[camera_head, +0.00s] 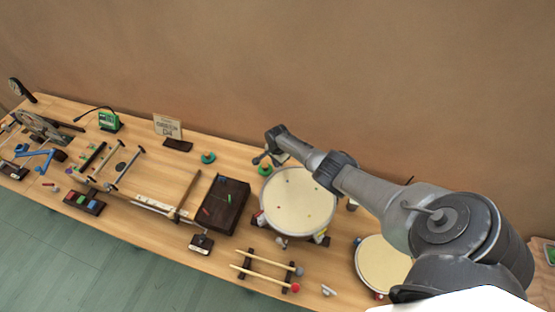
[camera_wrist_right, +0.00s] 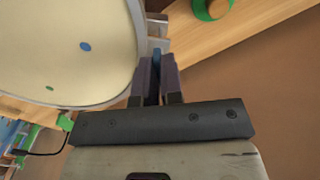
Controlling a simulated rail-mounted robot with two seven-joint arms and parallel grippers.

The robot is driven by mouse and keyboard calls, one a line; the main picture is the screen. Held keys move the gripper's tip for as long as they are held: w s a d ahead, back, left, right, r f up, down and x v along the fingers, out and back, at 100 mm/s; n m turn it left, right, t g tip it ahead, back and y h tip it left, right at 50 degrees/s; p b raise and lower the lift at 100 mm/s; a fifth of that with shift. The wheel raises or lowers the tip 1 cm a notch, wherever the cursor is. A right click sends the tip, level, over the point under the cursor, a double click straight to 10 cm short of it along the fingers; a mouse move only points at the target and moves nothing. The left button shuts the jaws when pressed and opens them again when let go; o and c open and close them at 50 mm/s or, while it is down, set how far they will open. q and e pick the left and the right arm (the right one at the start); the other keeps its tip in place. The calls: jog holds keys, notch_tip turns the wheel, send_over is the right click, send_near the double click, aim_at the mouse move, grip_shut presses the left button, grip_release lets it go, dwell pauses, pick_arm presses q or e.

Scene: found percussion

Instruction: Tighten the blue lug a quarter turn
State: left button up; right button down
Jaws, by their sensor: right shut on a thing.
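The large drum (camera_head: 297,203) with a cream head stands right of the middle of the table; its head and rim (camera_wrist_right: 75,50) fill the left of the right wrist view. A blue dot (camera_wrist_right: 85,46) marks the head near that rim. My right gripper (camera_head: 260,159) is at the drum's far left rim. In the wrist view its fingers (camera_wrist_right: 152,78) are shut on a narrow blue piece (camera_wrist_right: 156,66) beside the rim, which looks like the blue lug. The fingers hide most of it, so its turn angle cannot be told. My left gripper is not in view.
A green round object (camera_head: 264,170) stands close beside the drum and gripper. A second drum (camera_head: 382,263) is to the right, partly behind my arm. Mallets on a rack (camera_head: 268,268) lie in front. A dark tray (camera_head: 221,206) is left of the drum. The wall (camera_head: 330,80) rises behind.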

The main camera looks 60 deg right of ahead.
jog(key=shift+m, duration=0.6)
jog(key=shift+p, duration=0.3)
jog(key=shift+m, duration=0.3)
jog(key=c, duration=1.3)
grip_release()
jog(key=shift+o, duration=0.2)
